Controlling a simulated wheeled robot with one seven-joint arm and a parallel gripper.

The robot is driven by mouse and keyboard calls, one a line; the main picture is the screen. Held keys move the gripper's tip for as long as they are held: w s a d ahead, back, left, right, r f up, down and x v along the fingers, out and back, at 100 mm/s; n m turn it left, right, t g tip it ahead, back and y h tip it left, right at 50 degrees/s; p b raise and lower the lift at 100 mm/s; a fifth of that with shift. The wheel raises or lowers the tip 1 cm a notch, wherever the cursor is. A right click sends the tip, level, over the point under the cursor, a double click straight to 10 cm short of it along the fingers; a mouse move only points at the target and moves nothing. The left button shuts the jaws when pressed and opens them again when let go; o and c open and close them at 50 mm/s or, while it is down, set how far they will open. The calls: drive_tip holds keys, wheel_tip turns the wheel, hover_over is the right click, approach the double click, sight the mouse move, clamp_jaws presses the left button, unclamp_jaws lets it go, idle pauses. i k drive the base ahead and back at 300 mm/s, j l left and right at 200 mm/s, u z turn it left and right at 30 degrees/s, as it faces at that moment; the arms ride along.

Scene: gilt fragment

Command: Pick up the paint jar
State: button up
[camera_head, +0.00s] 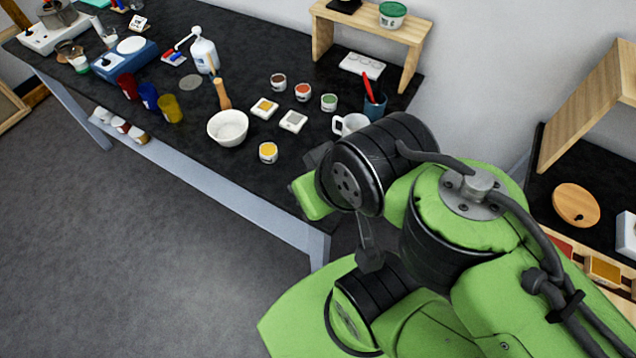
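Several small white paint jars stand on the black table. One with yellow paint (268,153) is near the front edge, right of a white bowl. Farther back are a brown one (278,82), an orange one (303,92) and a green one (329,102). I cannot tell which of them the task means. My green and black arm fills the lower right and reaches over the table's right end. Its end is largely hidden behind its own joints, and I cannot make out the fingers. No jar is seen held.
The white bowl (228,127) with a wooden-handled tool, two pans (265,107) (293,121) and a white mug (349,124) stand near the jars. A wooden riser (370,22) holds a green-labelled tub (392,14). The open floor is at lower left.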

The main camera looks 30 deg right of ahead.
sight(268, 153)
drive_tip(key=j, duration=0.5)
drive_tip(key=i+j+z, duration=0.1)
drive_tip(key=j, duration=0.3)
drive_tip(key=i+j+z, duration=0.1)
drive_tip(key=j, duration=0.3)
drive_tip(key=i+j, duration=0.15)
drive_tip(key=j, duration=0.3)
drive_tip(key=i+l+z, duration=0.1)
drive_tip(key=i+z, duration=0.15)
drive_tip(key=i, duration=0.65)
